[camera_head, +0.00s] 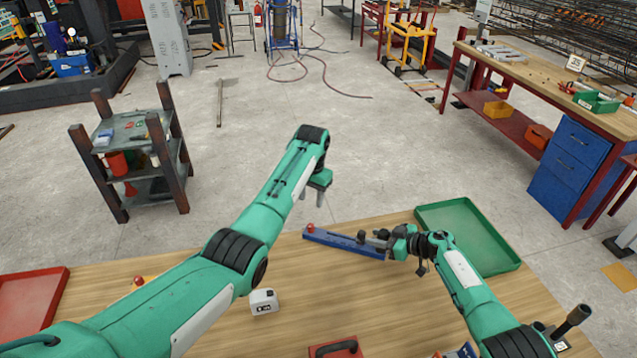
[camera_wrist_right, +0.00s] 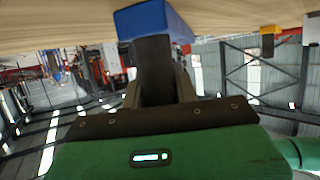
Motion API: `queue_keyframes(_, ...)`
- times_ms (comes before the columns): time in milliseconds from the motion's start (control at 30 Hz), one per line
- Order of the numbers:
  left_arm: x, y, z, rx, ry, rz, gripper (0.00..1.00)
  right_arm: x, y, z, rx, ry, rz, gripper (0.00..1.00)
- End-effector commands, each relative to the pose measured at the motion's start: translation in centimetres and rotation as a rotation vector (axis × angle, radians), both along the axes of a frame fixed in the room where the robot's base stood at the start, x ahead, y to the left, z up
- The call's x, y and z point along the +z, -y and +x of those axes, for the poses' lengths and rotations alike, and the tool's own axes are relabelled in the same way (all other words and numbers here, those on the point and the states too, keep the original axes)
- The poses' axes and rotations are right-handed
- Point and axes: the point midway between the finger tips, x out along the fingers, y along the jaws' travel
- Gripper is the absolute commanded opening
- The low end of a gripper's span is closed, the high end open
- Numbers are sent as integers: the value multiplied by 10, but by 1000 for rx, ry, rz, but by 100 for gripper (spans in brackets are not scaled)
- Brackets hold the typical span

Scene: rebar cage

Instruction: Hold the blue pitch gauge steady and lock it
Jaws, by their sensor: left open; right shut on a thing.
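The blue pitch gauge (camera_head: 340,242) is a long bar lying near the far edge of the wooden table, with a red knob (camera_head: 310,228) at its left end. My right gripper (camera_head: 383,240) is at the gauge's right end and shut on its dark upright part. In the right wrist view, my right gripper's fingers (camera_wrist_right: 155,88) are around this dark part, below the blue body of the gauge (camera_wrist_right: 152,20). My left gripper (camera_head: 317,192) is open and empty, above and beyond the gauge's left end. Its fingertips are hard to make out.
A green tray (camera_head: 430,217) lies to the right of the gauge and a red tray (camera_head: 25,318) at the far left. A small white box (camera_head: 264,302) and a red thing with a dark handle (camera_head: 337,349) are nearer. The table between them is clear.

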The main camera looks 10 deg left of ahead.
Motion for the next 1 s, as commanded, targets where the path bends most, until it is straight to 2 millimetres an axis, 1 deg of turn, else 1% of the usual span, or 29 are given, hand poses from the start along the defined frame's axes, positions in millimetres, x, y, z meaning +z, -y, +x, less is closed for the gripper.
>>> queue_keyframes(33, 0, 0, 0, 0, 0, 0, 43, 0, 0, 0, 0, 0, 1, 36)
queue_keyframes(133, 0, 0, 0, 0, 0, 0, 43, 0, 0, 0, 0, 0, 0, 55)
queue_keyframes(433, 0, 0, 0, 0, 0, 0, 43, 0, 0, 0, 0, 0, 0, 55)
queue_keyframes(567, 0, 0, 0, 0, 0, 0, 43, 2, 5, -1, -1, 2, -1, 55)
queue_keyframes(833, 0, 0, 0, 0, 0, 0, 43, 11, 27, -10, 0, 3, -1, 55)
queue_keyframes(1000, 0, 0, 0, 0, 0, 0, 43, 21, 51, -18, -1, 3, -3, 55)
